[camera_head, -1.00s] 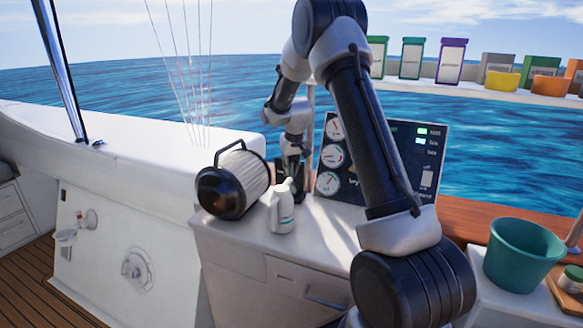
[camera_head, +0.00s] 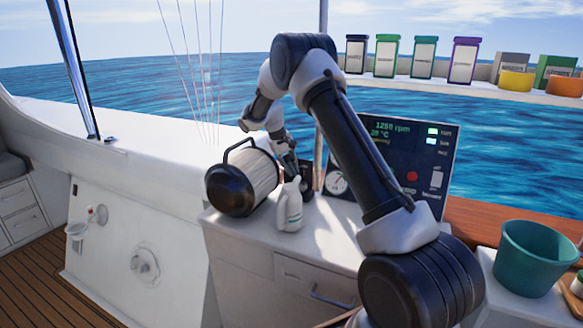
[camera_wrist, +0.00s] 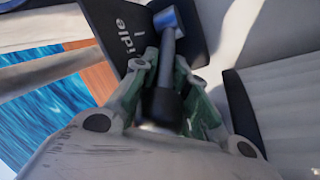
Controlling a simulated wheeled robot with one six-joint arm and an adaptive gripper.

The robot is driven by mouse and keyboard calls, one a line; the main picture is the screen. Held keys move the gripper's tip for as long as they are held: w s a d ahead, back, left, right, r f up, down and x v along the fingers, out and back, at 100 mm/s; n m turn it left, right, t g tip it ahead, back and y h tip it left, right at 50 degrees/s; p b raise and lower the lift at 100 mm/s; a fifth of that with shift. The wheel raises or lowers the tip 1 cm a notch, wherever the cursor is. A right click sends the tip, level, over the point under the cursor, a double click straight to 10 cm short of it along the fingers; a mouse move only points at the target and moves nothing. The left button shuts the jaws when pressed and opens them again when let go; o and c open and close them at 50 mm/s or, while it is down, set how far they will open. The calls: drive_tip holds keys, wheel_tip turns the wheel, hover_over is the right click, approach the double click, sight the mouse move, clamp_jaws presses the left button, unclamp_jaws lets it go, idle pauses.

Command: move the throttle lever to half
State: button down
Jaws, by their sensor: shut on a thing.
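My gripper (camera_wrist: 165,65) is shut on the throttle lever (camera_wrist: 166,42), with its green-padded fingers on either side of the shaft. The lever is a grey rod with a blue end and a wider black part between the fingers. Beside it is a dark plate (camera_wrist: 115,25) with the word "idle". In the head view my gripper (camera_head: 289,162) reaches down behind a white bottle, at a small dark box (camera_head: 306,180) left of the instrument panel (camera_head: 421,150). The lever itself cannot be made out there. The panel reads about 1250 rpm, partly covered by my arm.
A green bucket (camera_head: 525,258) is at the right. Several jars and boxes line a shelf (camera_head: 450,88) at the back.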

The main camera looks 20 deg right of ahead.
drive_tip(key=c, duration=1.5)
unclamp_jaws()
drive_tip(key=shift+o, duration=0.2)
drive_tip(key=v, duration=1.2)
